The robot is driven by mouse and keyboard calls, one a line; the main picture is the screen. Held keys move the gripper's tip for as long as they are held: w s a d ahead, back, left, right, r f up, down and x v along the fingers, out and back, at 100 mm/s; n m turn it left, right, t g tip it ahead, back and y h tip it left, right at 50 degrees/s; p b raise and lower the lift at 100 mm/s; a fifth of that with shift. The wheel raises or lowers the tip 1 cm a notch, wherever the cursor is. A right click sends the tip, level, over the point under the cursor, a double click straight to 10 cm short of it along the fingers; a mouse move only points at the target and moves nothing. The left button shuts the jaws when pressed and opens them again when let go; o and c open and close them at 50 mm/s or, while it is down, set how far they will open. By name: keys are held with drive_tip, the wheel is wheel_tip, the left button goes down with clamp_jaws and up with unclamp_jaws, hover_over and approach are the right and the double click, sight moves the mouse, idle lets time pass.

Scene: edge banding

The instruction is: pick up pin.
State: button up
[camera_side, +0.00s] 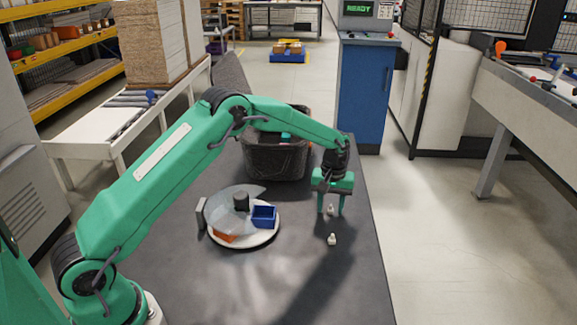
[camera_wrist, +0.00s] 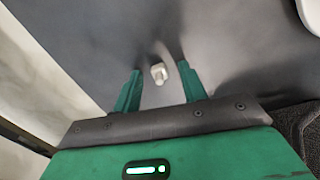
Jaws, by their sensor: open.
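Two small white pins show on the dark table in the side view. One pin (camera_side: 331,210) is at the level of my fingertips, and the other pin (camera_side: 332,239) stands nearer the camera, apart from the fingers. My green gripper (camera_side: 330,205) points down near the right edge of the table, open. In the wrist view one pale pin (camera_wrist: 158,74) shows between the two fingers of my gripper (camera_wrist: 160,70), with a gap on each side. I cannot tell how far below the fingertips it is.
A round white turntable (camera_side: 236,246) with a clear partial cover, a blue bin (camera_side: 264,216) and an orange piece (camera_side: 224,239) stands left of the gripper. A black crate (camera_side: 274,160) stands behind it. The table (camera_side: 290,295) is clear toward the front.

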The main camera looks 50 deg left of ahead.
drive_tip(key=shift+c, duration=0.2)
idle(0.3)
clamp_jaws()
drive_tip(key=shift+r, duration=0.1)
drive_tip(key=shift+r, duration=0.8)
wheel_tip(320, 180, up, 2)
drive_tip(key=shift+r, duration=0.25)
drive_tip(key=s+d+r, duration=0.6)
drive_tip(key=d, duration=0.4)
drive_tip(key=shift+r, duration=0.35)
drive_tip(key=shift+a, duration=0.1)
